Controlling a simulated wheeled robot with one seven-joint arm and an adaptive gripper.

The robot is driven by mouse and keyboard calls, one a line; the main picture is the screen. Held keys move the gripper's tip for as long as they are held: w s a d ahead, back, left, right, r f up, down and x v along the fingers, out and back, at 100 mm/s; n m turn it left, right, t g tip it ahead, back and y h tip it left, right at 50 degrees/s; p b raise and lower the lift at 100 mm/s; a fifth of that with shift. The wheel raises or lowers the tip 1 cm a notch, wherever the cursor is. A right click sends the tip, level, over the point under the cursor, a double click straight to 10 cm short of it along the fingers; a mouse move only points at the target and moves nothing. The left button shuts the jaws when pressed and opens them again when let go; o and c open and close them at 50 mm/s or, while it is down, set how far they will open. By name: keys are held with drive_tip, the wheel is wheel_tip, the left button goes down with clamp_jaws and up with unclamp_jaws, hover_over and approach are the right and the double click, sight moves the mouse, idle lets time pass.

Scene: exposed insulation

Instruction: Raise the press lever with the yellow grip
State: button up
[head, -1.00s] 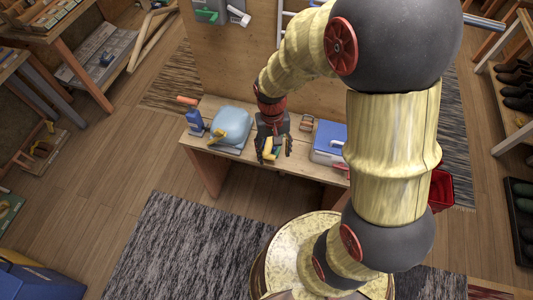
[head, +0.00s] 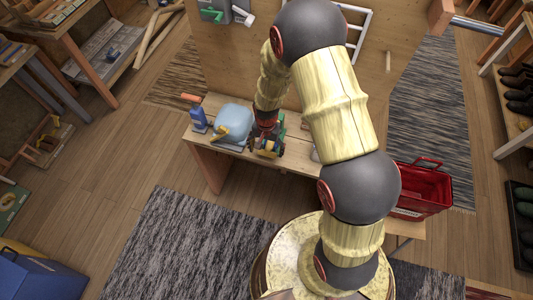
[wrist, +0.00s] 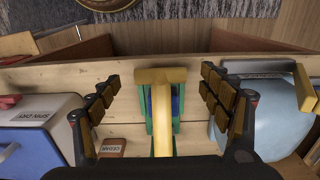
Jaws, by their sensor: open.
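A small green press frame (wrist: 152,132) with blue parts stands on the wooden bench. Its yellow lever grip (wrist: 160,76) is a crossbar on a yellow bar, low and pointing to the bench's front edge. My gripper (wrist: 160,88) is open, with one finger on each side of the yellow grip and a visible gap on both sides. In the head view my gripper (head: 268,146) is over the press and hides much of it. A pale blue domed thing (head: 233,118) beside it has its own yellow-ended handle (head: 219,133).
The domed thing (wrist: 262,112) is close to the right finger in the wrist view. A white and blue box (wrist: 38,130) and a small brown block (wrist: 112,147) are on the left.

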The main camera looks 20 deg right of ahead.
sight(267, 155)
drive_tip(key=shift+f, duration=1.8)
drive_tip(key=shift+c, duration=0.4)
drive_tip(key=c, duration=1.5)
drive_tip(key=shift+c, duration=0.7)
